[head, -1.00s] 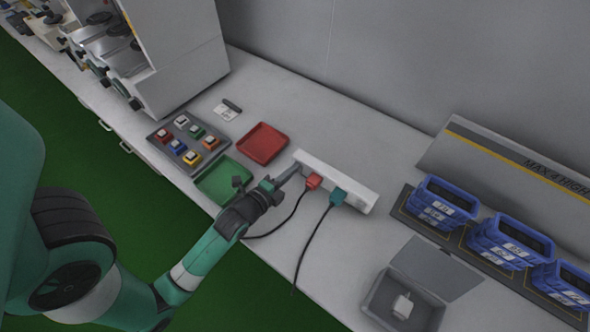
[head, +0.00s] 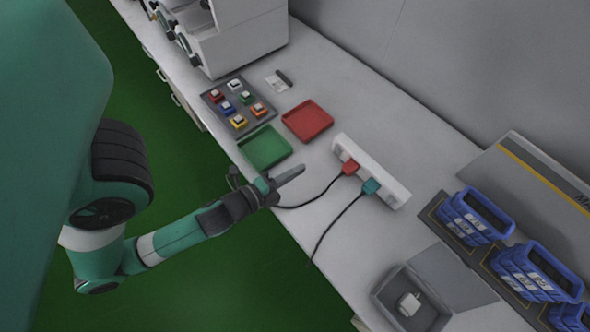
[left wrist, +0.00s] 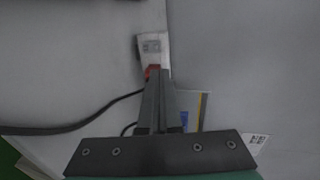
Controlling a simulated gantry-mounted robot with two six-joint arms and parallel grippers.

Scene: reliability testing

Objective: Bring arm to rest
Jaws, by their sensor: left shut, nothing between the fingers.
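My left arm comes in from the left in the head view. My left gripper (head: 290,174) is shut and empty, with its fingers pointing right, over the front part of the bench near the green tray. It also shows in the left wrist view (left wrist: 155,85), its closed fingers in front of the white power strip (left wrist: 153,48) and a red plug. In the head view the power strip (head: 385,178) lies on the bench beyond the fingertips, with a red plug (head: 350,166) and a teal plug (head: 371,186) in it. My right gripper is not in view.
The bench holds a green tray (head: 265,148), a red tray (head: 307,121) and a panel of coloured buttons (head: 239,106). A grey open box (head: 384,292) with a white item and stacked blue bins (head: 474,216) stand to the right. Black cables run from the plugs.

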